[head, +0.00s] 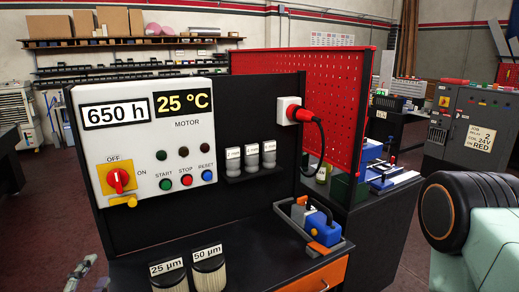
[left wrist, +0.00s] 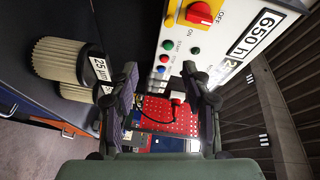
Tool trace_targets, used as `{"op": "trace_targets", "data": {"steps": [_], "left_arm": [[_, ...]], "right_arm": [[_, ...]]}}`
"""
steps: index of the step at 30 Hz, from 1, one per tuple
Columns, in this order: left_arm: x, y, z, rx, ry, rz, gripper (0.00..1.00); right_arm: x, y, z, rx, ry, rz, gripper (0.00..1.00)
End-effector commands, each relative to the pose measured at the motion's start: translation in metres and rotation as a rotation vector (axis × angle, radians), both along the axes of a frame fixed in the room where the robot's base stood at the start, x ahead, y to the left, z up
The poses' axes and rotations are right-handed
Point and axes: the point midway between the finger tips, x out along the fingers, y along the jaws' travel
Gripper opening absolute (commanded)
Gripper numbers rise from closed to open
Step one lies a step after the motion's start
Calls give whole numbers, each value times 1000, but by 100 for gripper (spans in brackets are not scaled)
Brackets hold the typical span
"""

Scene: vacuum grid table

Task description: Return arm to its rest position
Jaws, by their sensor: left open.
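My left gripper (head: 88,274) shows only in part at the lower left edge of the head view, left of the black workbench and in front of its upright panel. In the left wrist view its two fingers (left wrist: 161,72) stand well apart with nothing between them. Beyond the fingers are the red perforated board (left wrist: 172,115) and part of the white motor control panel (left wrist: 215,45). My right gripper is in neither view. A mint-green and black arm part at the right edge of the head view looks like mine.
The motor panel (head: 150,140) has a red rotary switch (head: 117,180) and buttons. Two filters (head: 208,270) stand on the bench's front left. A tray with a blue tool (head: 320,228) is at its right. A plugged socket (head: 289,110) is on the black board. Floor shows at left.

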Motion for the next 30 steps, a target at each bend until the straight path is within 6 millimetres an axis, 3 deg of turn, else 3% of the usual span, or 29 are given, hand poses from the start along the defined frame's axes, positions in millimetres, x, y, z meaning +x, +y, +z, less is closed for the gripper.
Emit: {"op": "trace_targets", "data": {"steps": [10, 17, 23, 30], "left_arm": [[-10, -14, -47, -491, 166, 37, 48], [-42, -50, -123, -936, 420, 167, 48], [-96, -85, -203, -1238, 673, 421, 48], [-198, -117, -302, -1367, 945, 876, 48]], "right_arm": [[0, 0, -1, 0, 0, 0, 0], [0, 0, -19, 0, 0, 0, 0], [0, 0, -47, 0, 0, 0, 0], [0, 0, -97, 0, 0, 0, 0]]}}
